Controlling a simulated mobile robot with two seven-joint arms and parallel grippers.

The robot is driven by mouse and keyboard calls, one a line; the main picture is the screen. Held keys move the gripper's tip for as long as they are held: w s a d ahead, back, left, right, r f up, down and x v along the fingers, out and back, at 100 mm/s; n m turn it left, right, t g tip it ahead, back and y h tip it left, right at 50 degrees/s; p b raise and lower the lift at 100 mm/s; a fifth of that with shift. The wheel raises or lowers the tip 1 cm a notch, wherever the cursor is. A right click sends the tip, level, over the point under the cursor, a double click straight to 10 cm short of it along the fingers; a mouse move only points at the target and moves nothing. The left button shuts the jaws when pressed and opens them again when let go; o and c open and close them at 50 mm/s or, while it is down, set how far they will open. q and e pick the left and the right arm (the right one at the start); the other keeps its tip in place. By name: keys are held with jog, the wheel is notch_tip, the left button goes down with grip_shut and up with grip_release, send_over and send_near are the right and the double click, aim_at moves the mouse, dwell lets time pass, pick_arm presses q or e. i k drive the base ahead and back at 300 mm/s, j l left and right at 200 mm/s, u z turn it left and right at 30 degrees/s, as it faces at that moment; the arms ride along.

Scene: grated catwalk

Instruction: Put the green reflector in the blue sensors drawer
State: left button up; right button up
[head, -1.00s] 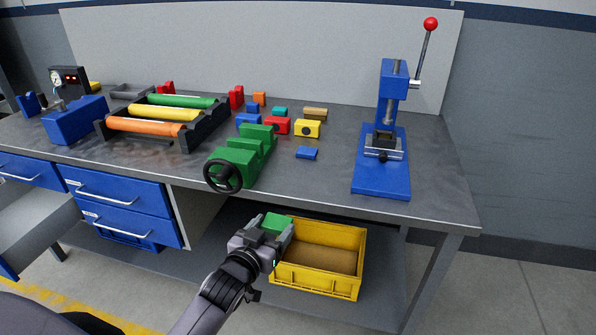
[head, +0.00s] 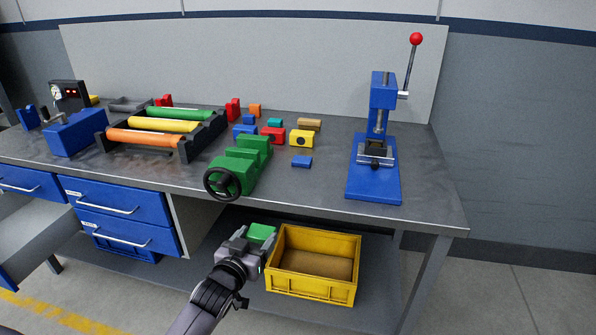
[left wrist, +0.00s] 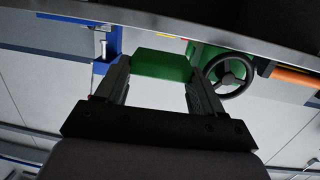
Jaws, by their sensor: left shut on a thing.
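The green reflector (head: 262,233) is a small green block. My left gripper (head: 257,244) is shut on it and holds it in front of the bench, beside the left edge of the yellow bin. In the left wrist view the reflector (left wrist: 162,65) sits between the two fingers of the left gripper (left wrist: 160,82). Blue drawers with silver handles, an upper one (head: 118,200) and a lower one (head: 126,231), are shut under the bench at left. Another drawer (head: 30,232) at the far left stands open. The drawer labels are too small to read. My right gripper is out of view.
A yellow bin (head: 310,288) stands on the lower shelf. The bench top (head: 320,190) carries a green vise (head: 238,172), a blue press (head: 374,180), a roller rack (head: 150,150) and several coloured blocks. The bench's front edge overhangs near the gripper.

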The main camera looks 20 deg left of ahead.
aim_at(20, 240)
jog(key=i+j, duration=0.2)
jog(key=i, duration=0.3)
jog(key=i+j+z, duration=0.1)
jog(key=i, duration=0.35)
jog(key=j, duration=0.1)
